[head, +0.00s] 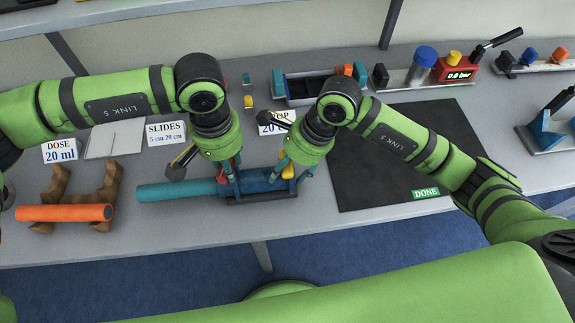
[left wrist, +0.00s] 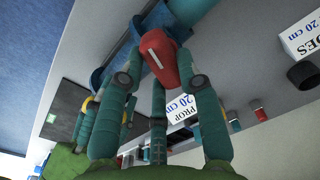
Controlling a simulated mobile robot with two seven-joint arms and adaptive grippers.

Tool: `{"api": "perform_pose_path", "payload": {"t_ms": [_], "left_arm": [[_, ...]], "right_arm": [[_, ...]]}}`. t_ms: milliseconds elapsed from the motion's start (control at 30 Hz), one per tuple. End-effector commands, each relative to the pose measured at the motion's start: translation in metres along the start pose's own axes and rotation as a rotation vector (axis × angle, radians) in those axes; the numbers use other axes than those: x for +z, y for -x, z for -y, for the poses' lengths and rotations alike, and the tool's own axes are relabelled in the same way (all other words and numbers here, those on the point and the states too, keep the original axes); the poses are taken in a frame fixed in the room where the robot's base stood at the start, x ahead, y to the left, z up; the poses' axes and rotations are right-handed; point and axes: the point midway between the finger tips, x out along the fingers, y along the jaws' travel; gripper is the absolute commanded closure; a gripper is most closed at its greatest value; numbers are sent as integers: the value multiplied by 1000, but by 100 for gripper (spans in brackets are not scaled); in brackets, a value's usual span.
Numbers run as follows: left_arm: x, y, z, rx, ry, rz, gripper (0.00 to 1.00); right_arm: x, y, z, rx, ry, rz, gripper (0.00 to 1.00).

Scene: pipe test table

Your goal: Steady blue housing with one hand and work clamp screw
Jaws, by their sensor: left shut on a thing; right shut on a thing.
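The blue housing (head: 258,188) sits at the table's front, with a teal pipe (head: 175,191) running out of its left side. It also shows in the left wrist view (left wrist: 152,20). My left gripper (head: 225,176) is shut on a red knob (left wrist: 160,65) with a white line, at the housing's left part. My right gripper (head: 288,178) is shut at the housing's right part, around a yellow part (head: 288,171); its fingers hide much of the contact. Which knob is the clamp screw I cannot tell.
An orange pipe (head: 63,213) lies on brown cradles at the left. A black mat (head: 370,170) marked DONE (head: 425,192) lies right of the housing. Label cards (head: 61,150) stand behind. A pressure unit (head: 455,70) and a dark tray (head: 308,87) stand at the back.

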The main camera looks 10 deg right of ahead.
Motion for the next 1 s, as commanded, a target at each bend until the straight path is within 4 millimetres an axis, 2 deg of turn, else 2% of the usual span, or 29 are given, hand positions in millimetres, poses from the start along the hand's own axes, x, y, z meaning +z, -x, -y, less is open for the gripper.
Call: {"api": "perform_pose_path", "payload": {"t_ms": [133,167,200,533,667,767,1000], "left_arm": [[1,0,0,-3,-162,-1,94],[0,0,0,-3,-155,-2,54],[0,0,0,-3,-153,-1,38],[1,0,0,-1,-150,-1,38],[0,9,0,-1,-149,-4,38],[0,25,0,-1,-150,-6,38],[1,77,0,-2,-150,-6,38]], "right_arm": [[-4,-4,-4,14,-2,-9,85],[-4,-4,-4,14,-2,-9,85],[-4,-4,-4,14,-2,-9,85],[-4,-5,-4,13,-3,-9,85],[-3,-4,-4,13,-3,-9,85],[-3,-4,-4,13,-3,-9,85],[-4,-5,-4,13,-4,-9,85]]}}
